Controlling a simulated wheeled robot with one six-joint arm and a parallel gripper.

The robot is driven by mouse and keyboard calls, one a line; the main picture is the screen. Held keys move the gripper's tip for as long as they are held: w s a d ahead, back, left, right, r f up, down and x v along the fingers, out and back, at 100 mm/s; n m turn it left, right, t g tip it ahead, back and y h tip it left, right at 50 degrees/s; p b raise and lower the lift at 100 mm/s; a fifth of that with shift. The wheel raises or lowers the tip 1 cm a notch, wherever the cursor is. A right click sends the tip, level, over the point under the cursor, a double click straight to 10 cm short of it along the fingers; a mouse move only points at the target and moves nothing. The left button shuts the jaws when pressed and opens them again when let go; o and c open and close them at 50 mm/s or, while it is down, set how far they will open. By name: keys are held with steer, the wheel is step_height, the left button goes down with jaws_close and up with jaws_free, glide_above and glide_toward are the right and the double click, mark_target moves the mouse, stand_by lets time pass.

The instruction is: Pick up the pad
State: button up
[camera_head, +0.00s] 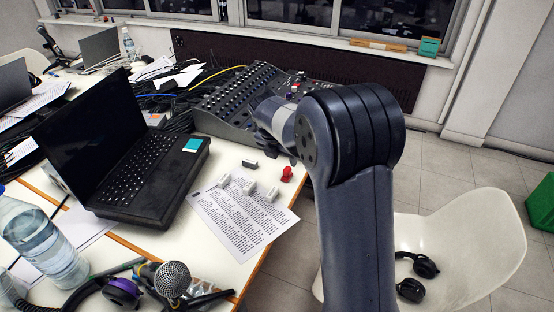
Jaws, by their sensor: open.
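No item is clearly marked as the pad. A small teal square, which could be a sticky-note pad, lies on the right palm rest of the open black laptop (160,165); the teal square (193,145) is in plain view. A green block (429,47) on the windowsill could also be a pad. My gripper (276,146) is open, partly hidden by my arm, over the table's right side near the mixer. It is well to the right of the teal square and appears to hold nothing.
A mixing console (235,100) stands behind the laptop. A printed sheet (240,215) bears several small white blocks, with a red object (287,174) beside it. A bottle (40,240) and microphone (172,280) are in front. A white chair (460,250) holds headphones.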

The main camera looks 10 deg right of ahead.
mark_target(286, 170)
steer(key=x, duration=0.6)
steer(key=shift+w+a+r+b, duration=0.1)
steer(key=shift+w+a+b, duration=0.1)
steer(key=shift+b, duration=0.15)
steer(key=x, duration=0.5)
steer(key=shift+w+a, duration=0.1)
steer(key=shift+w, duration=0.05)
steer(key=c, duration=1.1)
steer(key=shift+o, duration=0.2)
step_height(286, 170, up, 10)
steer(key=shift+r+p, duration=0.1)
steer(key=shift+p, duration=0.3)
